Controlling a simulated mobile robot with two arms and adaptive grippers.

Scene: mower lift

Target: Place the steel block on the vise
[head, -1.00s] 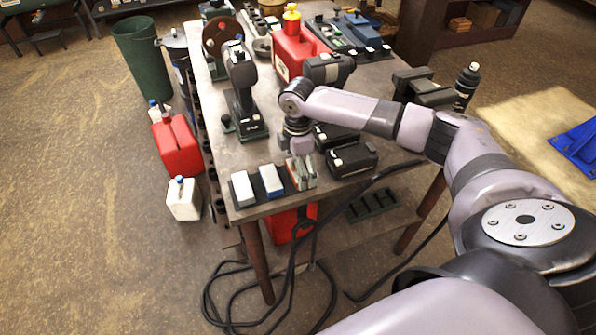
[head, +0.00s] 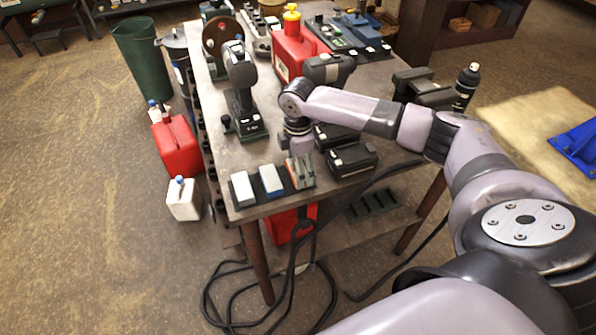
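My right gripper (head: 300,168) points down at the right end of a black strip at the table's front edge. A small grey and reddish piece shows at its fingertips. I cannot tell whether this is the steel block or part of the gripper, nor whether the fingers are closed on anything. A white block (head: 243,188) and a blue and white block (head: 271,181) sit on the strip to its left. I cannot pick out the vise with certainty; a dark upright tool (head: 241,92) stands behind the strip. My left gripper is not in view.
Black cases (head: 352,160) lie right of the gripper. A red can (head: 292,52) stands farther back on the workbench (head: 282,110). Dark gear (head: 425,88) and a spray can (head: 466,86) are at the right edge. Cables hang below the front edge.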

